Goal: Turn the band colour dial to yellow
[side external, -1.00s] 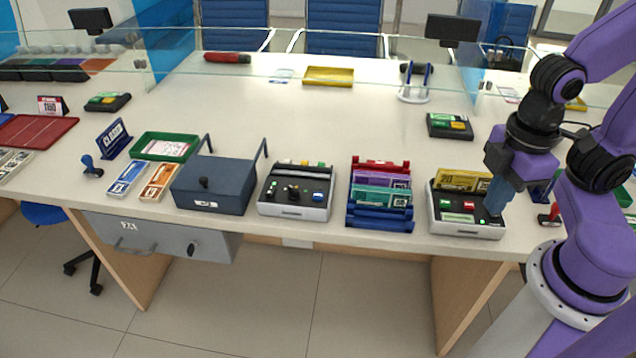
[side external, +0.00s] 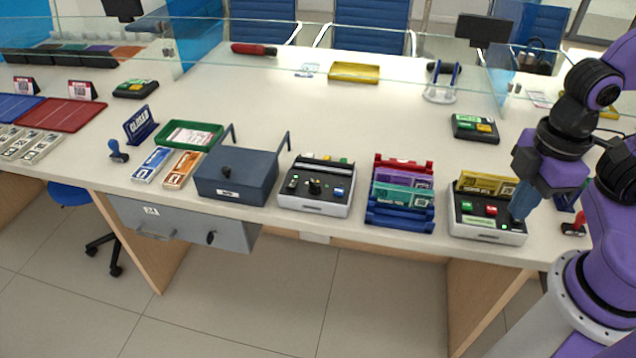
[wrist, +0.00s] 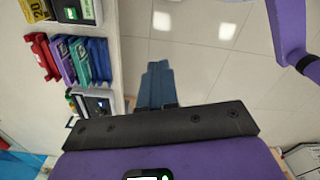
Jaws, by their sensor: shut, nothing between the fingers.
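The likely band colour dial is a black knob (side external: 315,187) on a grey-and-black box (side external: 318,206). Coloured patches, including green and yellow, line the box's back edge. I cannot tell which colour the knob points at. The box also shows at the left of the wrist view (wrist: 96,106). My gripper (side external: 519,212) is shut and empty, its blue fingers pointing down by the right end of another box (side external: 480,233), well right of the dial. I cannot tell whether they touch that box. In the wrist view the shut fingers (wrist: 157,70) show against floor.
A blue rack of coloured bundles (side external: 400,215) stands between the two boxes. The right box carries green and red buttons and a yellow note (side external: 487,183). A dark blue lidded box (side external: 235,180) stands left of the dial box. Glass screens run behind.

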